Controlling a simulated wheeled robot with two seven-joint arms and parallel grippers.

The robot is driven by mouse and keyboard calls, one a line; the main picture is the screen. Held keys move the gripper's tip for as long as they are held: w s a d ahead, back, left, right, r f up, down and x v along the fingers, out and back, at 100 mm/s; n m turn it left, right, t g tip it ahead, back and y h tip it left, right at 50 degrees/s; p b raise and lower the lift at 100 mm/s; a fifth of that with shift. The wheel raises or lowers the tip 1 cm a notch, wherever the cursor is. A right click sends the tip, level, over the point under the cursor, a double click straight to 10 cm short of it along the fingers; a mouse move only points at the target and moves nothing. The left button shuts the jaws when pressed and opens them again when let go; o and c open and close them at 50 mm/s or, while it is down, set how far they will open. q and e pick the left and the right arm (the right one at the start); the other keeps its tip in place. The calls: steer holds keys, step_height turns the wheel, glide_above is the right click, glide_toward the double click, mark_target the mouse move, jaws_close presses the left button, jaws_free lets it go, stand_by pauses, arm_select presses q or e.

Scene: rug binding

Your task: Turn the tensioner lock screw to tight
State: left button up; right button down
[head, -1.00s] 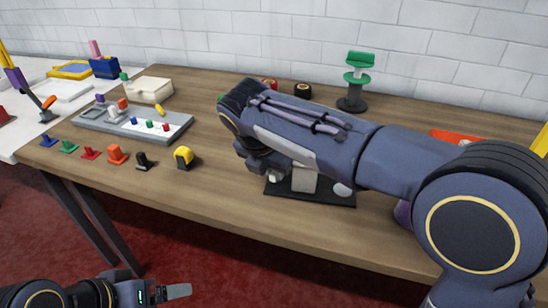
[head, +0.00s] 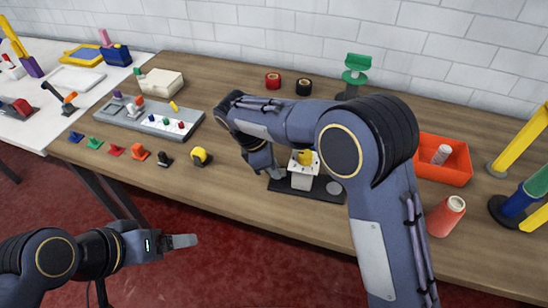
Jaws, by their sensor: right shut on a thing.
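The tensioner is a pale block (head: 303,177) with a yellow part (head: 305,157) on top, standing on a dark base plate (head: 318,194) near the table's front edge. My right gripper (head: 276,173) points down at the left side of the pale block. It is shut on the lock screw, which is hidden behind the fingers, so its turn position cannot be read. My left gripper (head: 183,241) hangs over the floor in front of the table, empty and seen side on; its opening cannot be judged.
Several coloured clips, including a yellow one (head: 201,157), line the front left edge. A grey tray (head: 150,121) lies behind them. A red roll (head: 272,80) and a black roll (head: 304,87) are at the back.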

steer(key=shift+w+m+g+p, duration=0.15)
steer(key=shift+m+g+p, duration=0.15)
steer(key=shift+m+p, duration=0.5)
steer(key=shift+w+m+g+p, duration=0.1)
steer(key=shift+m+g+p, duration=0.3)
steer(key=shift+m, duration=0.6)
steer(key=c, duration=1.7)
jaws_free()
steer(key=v, duration=0.7)
steer(key=shift+a+r, duration=0.1)
steer(key=shift+r, duration=0.3)
